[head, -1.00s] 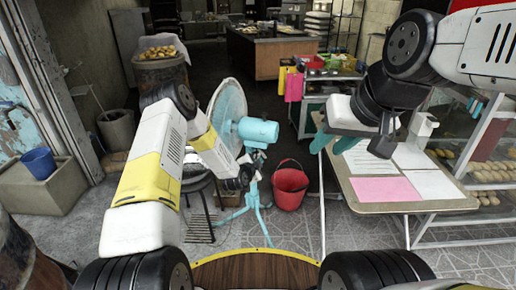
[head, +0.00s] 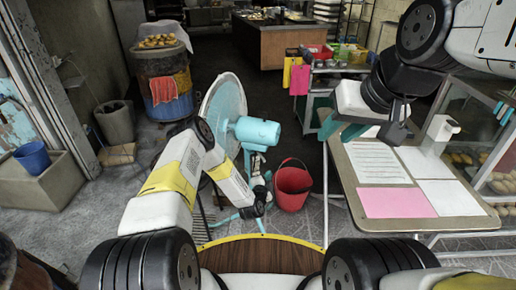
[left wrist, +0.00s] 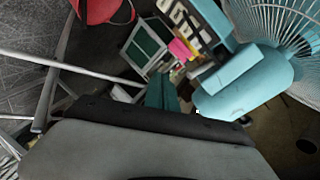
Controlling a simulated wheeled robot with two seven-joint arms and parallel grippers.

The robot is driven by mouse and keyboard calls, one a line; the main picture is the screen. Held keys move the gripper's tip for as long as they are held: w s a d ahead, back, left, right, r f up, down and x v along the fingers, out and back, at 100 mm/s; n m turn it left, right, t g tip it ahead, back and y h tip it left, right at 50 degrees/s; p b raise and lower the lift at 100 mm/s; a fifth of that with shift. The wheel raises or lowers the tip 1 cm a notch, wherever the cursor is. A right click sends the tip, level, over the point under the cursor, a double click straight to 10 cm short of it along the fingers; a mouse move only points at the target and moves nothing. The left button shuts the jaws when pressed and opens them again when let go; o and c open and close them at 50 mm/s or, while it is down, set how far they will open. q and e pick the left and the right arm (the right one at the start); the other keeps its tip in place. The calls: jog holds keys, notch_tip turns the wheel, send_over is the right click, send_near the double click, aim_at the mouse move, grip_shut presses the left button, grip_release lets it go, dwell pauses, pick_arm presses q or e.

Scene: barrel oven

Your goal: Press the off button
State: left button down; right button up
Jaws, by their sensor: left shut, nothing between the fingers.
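A light blue pedestal fan (head: 257,131) stands ahead of me, its round wire cage (head: 224,105) facing left. The left wrist view shows its motor housing (left wrist: 245,85) and cage at the upper right. No off button can be made out in either view. My left gripper (head: 262,192) is low by the fan's stand, below the motor housing; whether it touches cannot be told. Its teal fingers (left wrist: 163,92) are shut and empty in the left wrist view. My right gripper (head: 341,130) is open and empty above the left edge of the table with papers.
A red bucket (head: 292,186) stands just right of the fan. The folding table (head: 462,222) with white and pink sheets is at the right, beside a glass display case (head: 474,120). A barrel (head: 166,88) and a grey bin (head: 115,122) stand at the left.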

pick_arm(q)
jog(key=shift+w+a, duration=0.7)
jog(key=shift+w, duration=0.55)
jog(key=shift+w+a, duration=0.75)
jog(key=shift+w, duration=0.55)
jog(key=shift+w+a, duration=0.7)
jog(key=shift+w, duration=0.55)
jog(key=shift+w+a, duration=0.15)
jog(key=shift+w, duration=0.2)
jog(key=shift+w+a, duration=0.25)
jog(key=shift+w, duration=0.1)
jog(key=shift+s+d, duration=0.1)
jog(key=shift+s, duration=0.05)
jog(key=shift+s+d, duration=0.35)
jog(key=shift+s, duration=0.2)
jog(key=s+d, duration=0.1)
jog(key=s, duration=0.1)
jog(key=s+d, duration=0.1)
jog(key=s, duration=0.1)
jog(key=shift+s+d, duration=0.2)
